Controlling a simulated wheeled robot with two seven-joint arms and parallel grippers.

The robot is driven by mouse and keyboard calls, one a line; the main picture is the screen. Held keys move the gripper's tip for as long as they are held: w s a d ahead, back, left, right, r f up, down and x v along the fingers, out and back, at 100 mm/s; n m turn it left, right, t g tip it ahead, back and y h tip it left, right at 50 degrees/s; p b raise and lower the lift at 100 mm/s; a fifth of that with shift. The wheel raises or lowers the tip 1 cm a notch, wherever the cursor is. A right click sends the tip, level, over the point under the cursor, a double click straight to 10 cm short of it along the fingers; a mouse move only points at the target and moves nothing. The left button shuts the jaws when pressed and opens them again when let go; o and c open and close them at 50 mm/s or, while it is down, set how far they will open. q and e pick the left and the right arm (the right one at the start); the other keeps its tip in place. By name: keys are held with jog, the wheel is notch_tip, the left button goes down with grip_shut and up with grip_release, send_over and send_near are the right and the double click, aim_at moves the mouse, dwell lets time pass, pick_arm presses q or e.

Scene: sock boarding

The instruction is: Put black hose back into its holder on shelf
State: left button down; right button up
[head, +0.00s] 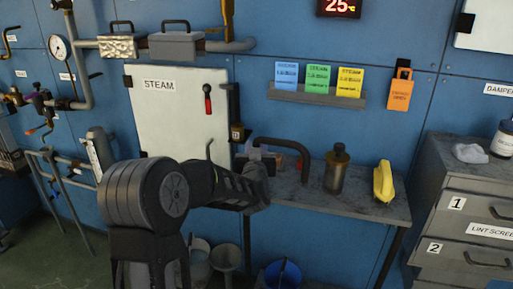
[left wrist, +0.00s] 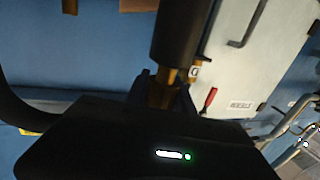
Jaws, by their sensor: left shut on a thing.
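The black hose (head: 290,143) arches up over the shelf (head: 375,208) and comes down on its right side, by a red part. My left gripper (head: 262,160) is at the shelf's left end, shut on the hose. In the left wrist view my left gripper (left wrist: 165,92) is shut around a brass fitting below a thick black cylinder (left wrist: 178,35). A black curved length, probably hose, shows at the left edge. I cannot make out the holder; my gripper and arm cover the shelf's left end. My right gripper is not in view.
A dark metal bottle (head: 336,170) and a yellow object (head: 383,181) stand on the shelf to the right. The white STEAM door (head: 175,115) with a red handle is left of the gripper. Buckets (head: 282,273) stand below. A grey drawer cabinet (head: 470,205) is at right.

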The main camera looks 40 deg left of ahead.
pick_arm(q)
jog(key=shift+f+b, duration=0.95)
jog(key=shift+f, duration=0.1)
jog(key=c, duration=1)
grip_release()
jog(key=v, duration=0.8)
jog(key=shift+r, duration=0.1)
jog(key=shift+w, duration=0.1)
